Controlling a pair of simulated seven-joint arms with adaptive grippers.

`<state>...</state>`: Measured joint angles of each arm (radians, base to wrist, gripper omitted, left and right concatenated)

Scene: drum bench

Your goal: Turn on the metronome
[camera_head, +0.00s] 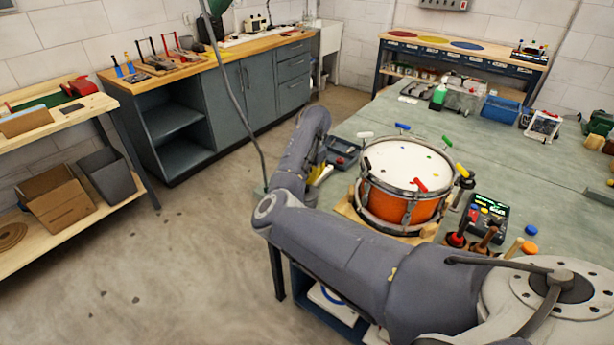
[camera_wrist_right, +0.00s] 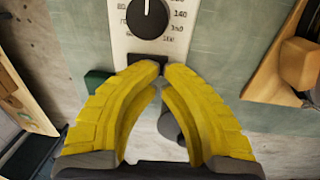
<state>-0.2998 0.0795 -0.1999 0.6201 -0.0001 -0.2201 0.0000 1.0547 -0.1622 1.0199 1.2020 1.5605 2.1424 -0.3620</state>
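The metronome (camera_wrist_right: 122,38) shows in the right wrist view as a white panel at the top, with a black dial (camera_wrist_right: 148,16) and tempo numbers around it. A black rectangular part (camera_wrist_right: 147,59) sits below the dial, partly covered by my fingertips. My right gripper (camera_wrist_right: 165,68) has yellow fingers with the tips together and nothing between them; the tips are at this black part, and I cannot tell whether they touch it. In the head view my right gripper (camera_head: 321,173) is at the bench's left edge, mostly behind my arm. The metronome cannot be made out there. My left gripper is not in view.
An orange drum (camera_head: 392,206) stands on a wooden base (camera_head: 350,213) right of the gripper. A dark tray (camera_head: 345,147) lies beyond the gripper. A device with a lit display (camera_head: 487,212) and several tools are farther right. The green bench top (camera_head: 490,150) behind the drum has free room.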

